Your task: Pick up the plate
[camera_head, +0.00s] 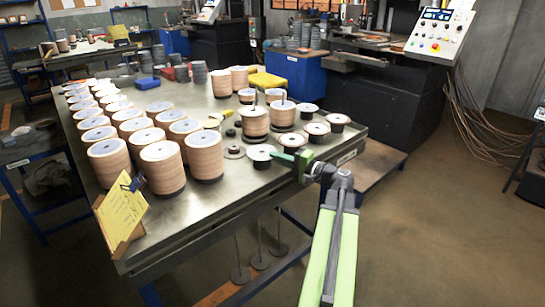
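My gripper (288,158) is small in view, low over the front right edge of the metal workbench (228,196). Whether it is open or shut is too small to tell. A small round piece with a pale top and dark base (261,153) stands just left of my gripper, close to its tip; I cannot tell if they touch. I cannot tell which piece is the plate.
Tall tan cylindrical stacks (161,167) fill the left of the bench. More stacks (254,121) and low round pieces (316,132) stand behind my gripper. A yellow card (122,208) stands at the front left corner. Bare bench top lies left of my gripper.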

